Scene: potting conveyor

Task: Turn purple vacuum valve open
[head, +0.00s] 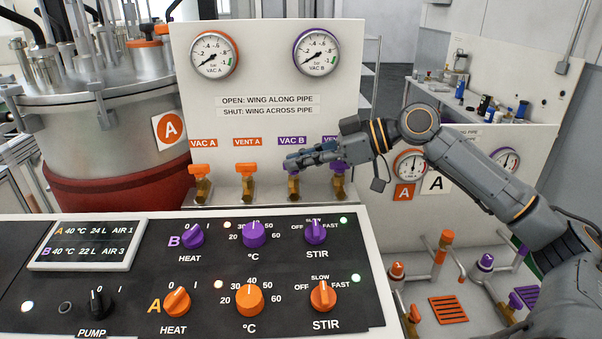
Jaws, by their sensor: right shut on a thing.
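The purple vacuum valve (293,188), under the VAC B label (292,141), stands in the row below the white panel. Its brass body shows, but its purple wing is mostly hidden by my right gripper (293,163). The right gripper reaches in from the right, and its fingers are shut on the wing. I cannot tell whether the wing lies along or across the pipe. The purple-rimmed VAC B gauge (316,53) has its needle toward the lower left. My left gripper is out of view.
The orange VAC A valve (201,181) and orange VENT A valve (248,181) stand to the left. The VENT B valve (338,182) stands close on the right, partly behind my gripper. A control panel with knobs (254,234) lies in front. A steel tank (110,130) stands left.

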